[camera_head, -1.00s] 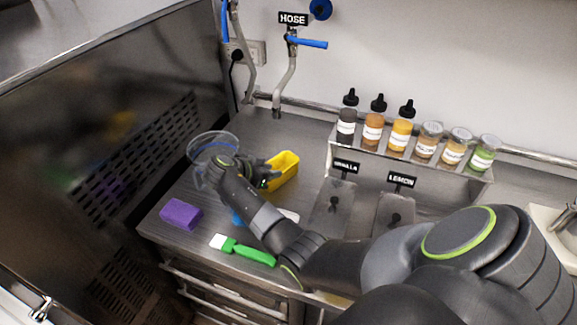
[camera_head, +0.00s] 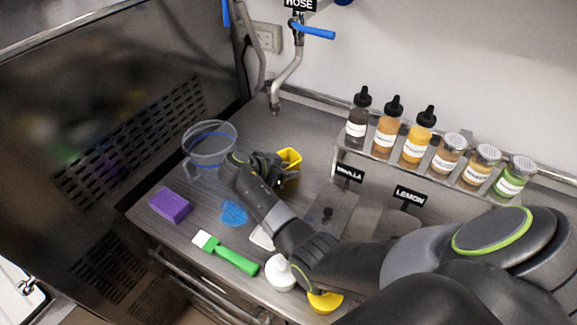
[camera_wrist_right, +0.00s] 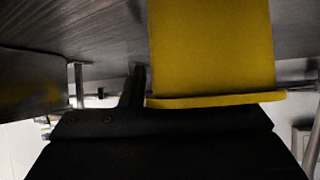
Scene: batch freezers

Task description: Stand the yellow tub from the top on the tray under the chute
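The yellow tub (camera_head: 291,157) is at the worktop's far side, partly hidden behind my right gripper (camera_head: 274,170). In the right wrist view the tub (camera_wrist_right: 212,48) fills the upper middle, its rim running across just above the dark gripper body. One finger (camera_wrist_right: 132,88) shows close along the tub's left side; the other is hidden. I cannot tell whether the fingers press on the tub, nor whether it rests on the worktop. I cannot make out the tray or chute. My left gripper is out of view.
On the worktop (camera_head: 185,228) are a clear round container (camera_head: 207,158), a purple block (camera_head: 170,205), a blue patch (camera_head: 233,213), a green-handled brush (camera_head: 229,254), a white item (camera_head: 280,273) and a round yellow item (camera_head: 325,301). A bottle rack (camera_head: 400,174) stands right.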

